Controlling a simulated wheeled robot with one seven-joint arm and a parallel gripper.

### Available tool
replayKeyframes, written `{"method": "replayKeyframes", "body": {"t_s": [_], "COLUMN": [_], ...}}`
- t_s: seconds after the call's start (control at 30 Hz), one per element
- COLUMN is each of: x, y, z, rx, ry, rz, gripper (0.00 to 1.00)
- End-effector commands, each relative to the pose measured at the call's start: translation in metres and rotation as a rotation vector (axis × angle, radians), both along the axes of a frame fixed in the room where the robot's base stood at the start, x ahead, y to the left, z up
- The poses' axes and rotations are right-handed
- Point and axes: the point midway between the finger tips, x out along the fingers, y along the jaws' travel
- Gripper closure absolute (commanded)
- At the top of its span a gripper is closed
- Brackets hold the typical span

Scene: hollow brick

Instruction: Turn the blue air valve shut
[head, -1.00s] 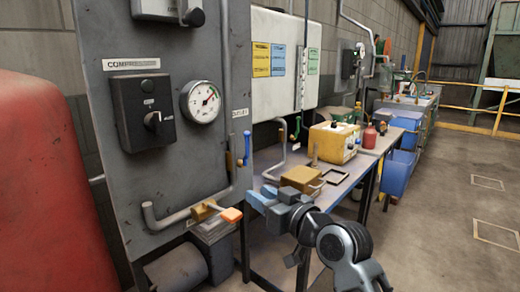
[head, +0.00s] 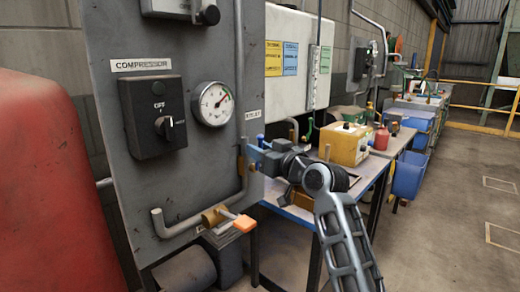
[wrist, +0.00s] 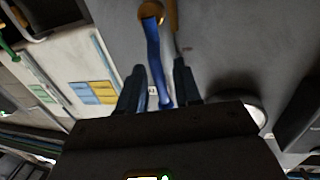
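The blue air valve is on the right edge of the grey panel (head: 212,150); its blue handle (wrist: 155,60) hangs from a brass body (wrist: 150,12) in the wrist view. In the head view only a small blue part of the handle (head: 261,141) shows above my gripper (head: 253,157), which hides most of it. In the wrist view the two dark fingers of my gripper (wrist: 160,88) stand on either side of the handle's free end. Narrow gaps seem to remain beside the handle, so the fingers look open around it.
A valve with an orange handle (head: 245,223) juts out low on the panel. A pressure gauge (head: 213,103) and a switch box (head: 153,115) are on the panel. A yellow box (head: 348,143) stands on the bench behind. A red tank (head: 45,180) fills the left.

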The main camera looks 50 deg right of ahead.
Motion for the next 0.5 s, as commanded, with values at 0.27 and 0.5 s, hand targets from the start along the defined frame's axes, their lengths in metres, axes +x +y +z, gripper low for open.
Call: {"method": "replayKeyframes", "body": {"t_s": [0.27,0.5], "x": [0.0036,0.0034], "y": [-0.0003,-0.0002], "z": [-0.0004,-0.0004], "rx": [0.000,0.000], "ry": [0.001,0.000], "rz": [0.000,0.000], "gripper": [0.67,0.85]}}
